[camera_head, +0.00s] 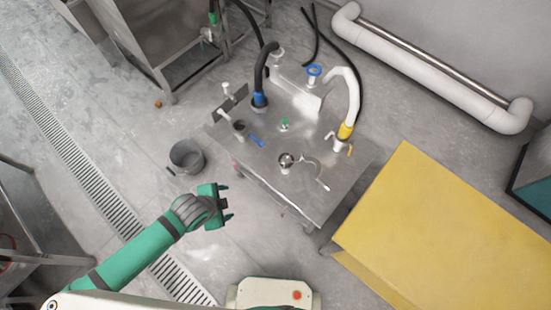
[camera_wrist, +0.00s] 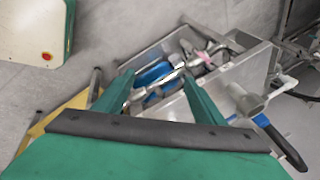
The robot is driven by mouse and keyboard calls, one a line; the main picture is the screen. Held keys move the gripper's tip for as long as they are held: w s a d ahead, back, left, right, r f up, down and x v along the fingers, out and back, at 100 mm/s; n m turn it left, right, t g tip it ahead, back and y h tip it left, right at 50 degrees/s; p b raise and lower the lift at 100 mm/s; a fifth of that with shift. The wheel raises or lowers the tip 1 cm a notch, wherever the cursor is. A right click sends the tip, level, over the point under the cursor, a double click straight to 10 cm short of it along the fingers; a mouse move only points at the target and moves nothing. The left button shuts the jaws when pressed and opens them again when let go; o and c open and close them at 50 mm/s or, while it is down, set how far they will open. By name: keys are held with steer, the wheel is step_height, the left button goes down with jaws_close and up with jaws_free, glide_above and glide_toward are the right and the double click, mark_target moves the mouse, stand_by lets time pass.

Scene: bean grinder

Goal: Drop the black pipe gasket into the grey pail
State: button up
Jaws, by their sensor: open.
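The grey pail (camera_head: 188,158) stands upright on the floor, left of the metal table; its inside looks empty from here. My gripper (camera_head: 226,202) is open, low and to the right of the pail, with its fingers pointing toward the table's front side. In the wrist view my gripper (camera_wrist: 158,75) has its two fingers apart, with nothing held between them. Beyond the fingers is an open metal compartment (camera_wrist: 228,75) holding blue and other small items (camera_wrist: 153,73). I cannot make out the black pipe gasket in either view.
A yellow surface (camera_head: 430,235) stands at the right. A floor drain (camera_head: 95,190) runs at left. Floor around the pail is clear.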

steer(key=w+d+r+m+g, duration=0.2)
steer(key=w+d+r+m, duration=0.1)
steer(key=w, duration=0.5)
step_height(320, 180, up, 10)
steer(key=m+g+y, duration=0.1)
steer(key=m+g, duration=0.1)
steer(key=m, duration=0.5)
glide_above(285, 158)
steer(key=shift+f, duration=5.1)
steer(key=shift+f, duration=0.25)
steer(key=c, duration=1.2)
steer(key=shift+r, duration=0.1)
